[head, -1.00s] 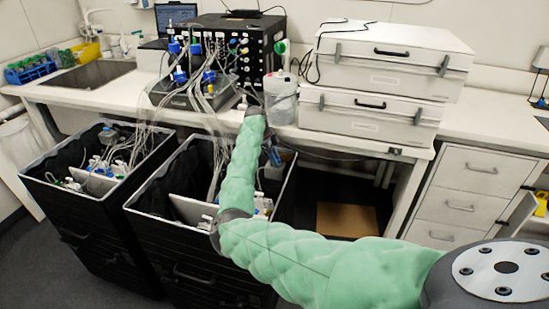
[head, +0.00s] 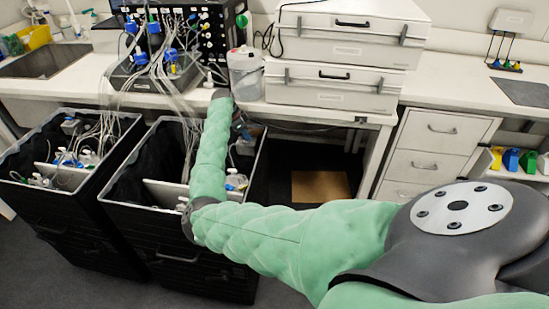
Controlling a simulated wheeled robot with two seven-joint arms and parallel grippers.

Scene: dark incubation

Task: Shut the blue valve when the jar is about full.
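A clear jar (head: 246,76) with a pale lid stands on the white bench, left of the stacked cases. It looks cloudy, and I cannot read its fill level. Several blue valve knobs show on the tubing at the black rack; one blue valve (head: 172,54) is low at its front, another blue knob (head: 131,25) higher left. I cannot tell which one feeds the jar. My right arm, in a green sleeve, reaches to the bench edge. My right gripper (head: 219,90) is just left of and below the jar; its fingers are mostly hidden. My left gripper is out of view.
A black rack (head: 212,32) with many ports and tubes stands behind. Two black bins (head: 150,225) with tubing stand below the bench front. White cases (head: 335,85) are stacked right of the jar. The bench (head: 450,75) is mostly clear further right.

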